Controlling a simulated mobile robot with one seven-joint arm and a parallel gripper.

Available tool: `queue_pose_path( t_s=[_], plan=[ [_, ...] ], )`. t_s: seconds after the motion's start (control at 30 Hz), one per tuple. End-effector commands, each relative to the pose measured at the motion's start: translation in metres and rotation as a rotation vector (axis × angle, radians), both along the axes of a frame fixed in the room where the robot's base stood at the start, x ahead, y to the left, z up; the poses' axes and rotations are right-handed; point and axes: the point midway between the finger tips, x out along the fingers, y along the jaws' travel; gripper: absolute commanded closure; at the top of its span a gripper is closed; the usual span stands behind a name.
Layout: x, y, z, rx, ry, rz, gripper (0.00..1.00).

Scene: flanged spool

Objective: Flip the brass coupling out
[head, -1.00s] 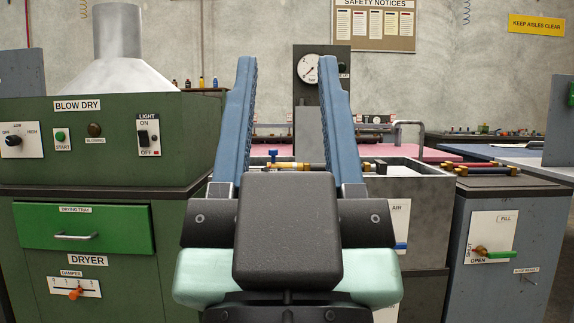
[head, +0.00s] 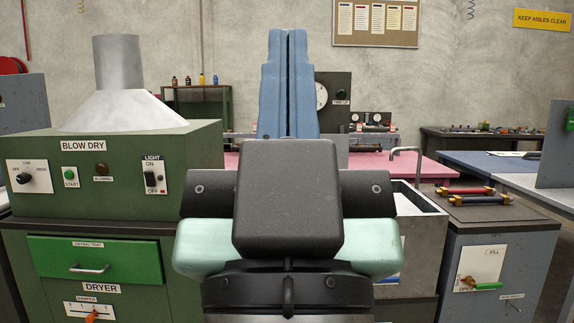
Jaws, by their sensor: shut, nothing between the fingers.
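My gripper (head: 288,38) points up and away in the middle of the head view. Its two blue fingers are pressed together with nothing between them. No brass coupling can be made out now; the area behind my gripper and wrist is hidden. The grey sink (head: 428,228) with a bent tap (head: 405,150) stands just right of my wrist, and its left part is covered by it.
Left is the green dryer (head: 120,190) with its hood and closed drawer (head: 95,258). Right, a grey cabinet (head: 495,235) carries a red bar (head: 465,190) and a dark bar (head: 480,201) with brass-coloured ends. A pink-topped table (head: 375,164) lies behind.

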Motion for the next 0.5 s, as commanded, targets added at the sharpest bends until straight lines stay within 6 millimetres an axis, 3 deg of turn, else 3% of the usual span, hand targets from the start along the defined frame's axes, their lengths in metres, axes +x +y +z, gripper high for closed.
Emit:
queue_pose_path(
  t_s=[0.03, 0.5],
  plan=[
    [0.0, 0.0, 0.037, 0.0, 0.0, 0.0, 1.0],
    [0.0, 0.0, 0.194, 0.0, 0.0, 0.001, 1.0]
  ],
)
